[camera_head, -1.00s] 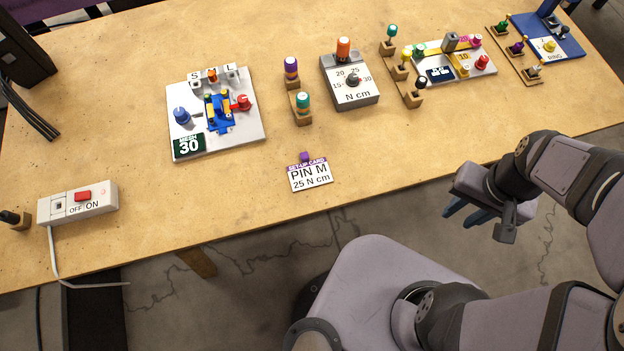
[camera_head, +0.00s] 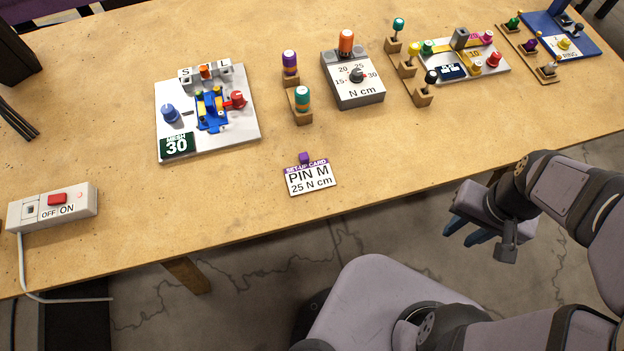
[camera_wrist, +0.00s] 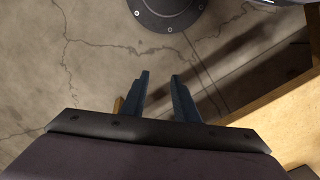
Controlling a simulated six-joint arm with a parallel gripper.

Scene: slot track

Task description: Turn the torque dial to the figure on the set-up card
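The picture is too small to tell which figure the knob points to. An orange-topped tool stands upright at the box's back (camera_head: 346,42). The set-up card (camera_head: 310,178) reads PIN M, 25 N cm and stands near the table's front edge. My gripper (camera_head: 474,231) hangs off the table's front edge, to the right of and well apart from the dial. In the wrist view its two fingers (camera_wrist: 159,95) are apart with nothing between them.
A white board with a blue fixture (camera_head: 240,130) lies left of the dial. Two bits in wooden holders (camera_head: 297,97) stand just left of the dial box, and several knobbed pieces (camera_head: 410,68) to its right. A switch box (camera_head: 80,210) sits at left.

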